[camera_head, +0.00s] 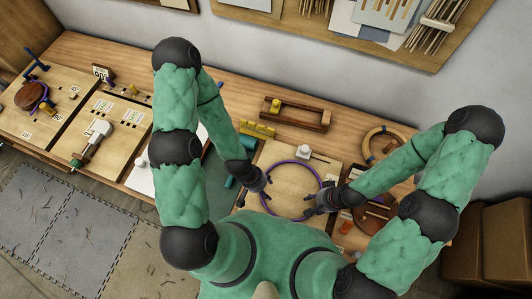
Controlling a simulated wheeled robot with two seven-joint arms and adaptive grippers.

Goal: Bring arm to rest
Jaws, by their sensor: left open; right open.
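My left gripper (256,181) is open at the left side of a purple ring-shaped coil (268,176) that lies on a pale wooden board (275,157). My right gripper (331,196) is open at the right side of the same coil. Each gripper is close to the coil's rim; I cannot tell whether either touches it. My own arms hide parts of the bench on both sides of the board.
A wooden tray with a handle (296,115) stands behind the board. A pale cane coil (368,140) lies at the right. A clamp tool (92,140) and a round brown piece (30,96) lie on boards at the left. Cardboard boxes (500,235) stand at the far right.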

